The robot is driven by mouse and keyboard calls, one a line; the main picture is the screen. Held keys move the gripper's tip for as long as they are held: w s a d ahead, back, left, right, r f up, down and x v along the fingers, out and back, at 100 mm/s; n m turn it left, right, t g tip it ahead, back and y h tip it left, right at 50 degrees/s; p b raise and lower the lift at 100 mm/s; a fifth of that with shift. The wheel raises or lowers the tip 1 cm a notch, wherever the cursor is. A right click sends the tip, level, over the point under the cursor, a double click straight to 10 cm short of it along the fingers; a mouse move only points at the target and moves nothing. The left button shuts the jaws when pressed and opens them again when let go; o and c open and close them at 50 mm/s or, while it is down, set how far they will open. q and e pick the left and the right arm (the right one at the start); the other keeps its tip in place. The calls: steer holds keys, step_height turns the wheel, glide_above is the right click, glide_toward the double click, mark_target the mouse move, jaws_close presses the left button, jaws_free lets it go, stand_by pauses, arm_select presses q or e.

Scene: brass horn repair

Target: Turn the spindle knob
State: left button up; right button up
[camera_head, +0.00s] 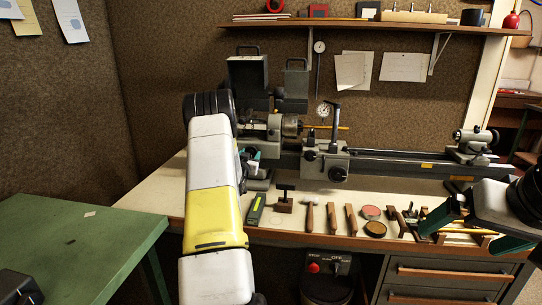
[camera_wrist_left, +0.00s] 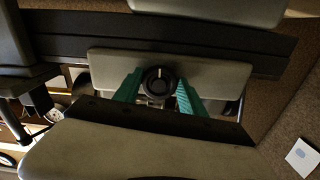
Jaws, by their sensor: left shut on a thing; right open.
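The spindle knob (camera_wrist_left: 158,83) is round and black with a pale pointer line that stands nearly upright in the left wrist view. My left gripper (camera_wrist_left: 158,92) has its two green fingers on either side of the knob, shut on it. In the head view my left gripper (camera_head: 249,155) is at the left end of the lathe (camera_head: 274,128), mostly hidden by my own arm, and the knob cannot be made out there. My right gripper (camera_head: 458,234) is open and empty above the right part of the bench.
The bench (camera_head: 290,223) holds a hammer (camera_head: 309,216), several wooden-handled tools, a red tin (camera_head: 371,212) and a dark block with a handle (camera_head: 285,199). A green table (camera_head: 70,240) stands at the left. A shelf (camera_head: 370,27) runs above the lathe.

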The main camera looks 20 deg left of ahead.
arm_select(q)
steer(key=m, duration=0.6)
steer(key=shift+a+r, duration=0.1)
steer(key=shift+m, duration=0.4)
steer(key=o, duration=1.4)
steer(key=shift+c, duration=0.2)
steer(key=shift+s, duration=0.1)
steer(key=v, duration=0.7)
steer(key=shift+s, duration=0.35)
